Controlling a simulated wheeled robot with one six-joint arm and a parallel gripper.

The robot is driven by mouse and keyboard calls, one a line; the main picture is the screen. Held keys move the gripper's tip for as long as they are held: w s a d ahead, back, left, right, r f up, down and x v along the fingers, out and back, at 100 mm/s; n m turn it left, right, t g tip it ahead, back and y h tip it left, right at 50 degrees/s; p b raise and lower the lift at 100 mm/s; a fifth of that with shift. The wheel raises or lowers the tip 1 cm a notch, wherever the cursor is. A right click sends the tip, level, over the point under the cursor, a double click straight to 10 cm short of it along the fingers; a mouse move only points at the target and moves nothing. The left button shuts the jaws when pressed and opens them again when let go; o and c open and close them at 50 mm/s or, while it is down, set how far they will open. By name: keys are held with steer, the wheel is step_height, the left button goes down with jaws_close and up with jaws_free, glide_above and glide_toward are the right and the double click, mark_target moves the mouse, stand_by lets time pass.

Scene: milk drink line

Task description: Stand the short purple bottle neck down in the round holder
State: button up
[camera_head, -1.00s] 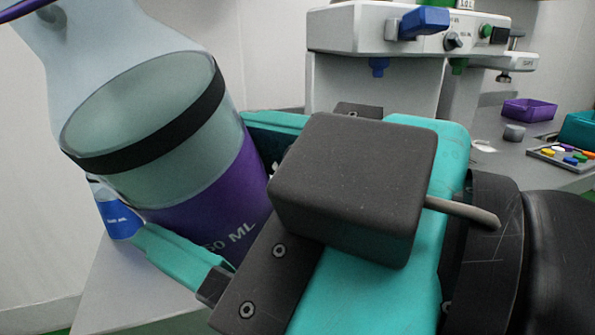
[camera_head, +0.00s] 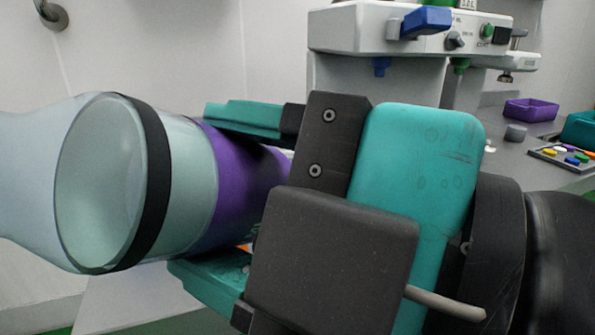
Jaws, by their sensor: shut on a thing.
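The short purple bottle (camera_head: 240,187) is held in my gripper (camera_head: 215,190), close to the camera. It has a clear body with a purple band and a black ring. It lies about level, its pale end towards the left edge and its purple end towards the gripper's palm. One teal finger is above the bottle and the other below it, both shut on the purple part. The bottle's far left end is cut off by the picture edge. The round holder cannot be made out.
A white machine (camera_head: 375,40) with a blue lever and knobs stands behind at upper right.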

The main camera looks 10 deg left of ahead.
steer(key=n, duration=0.6)
steer(key=n, duration=0.6)
stand_by(0.3)
steer(key=n, duration=0.6)
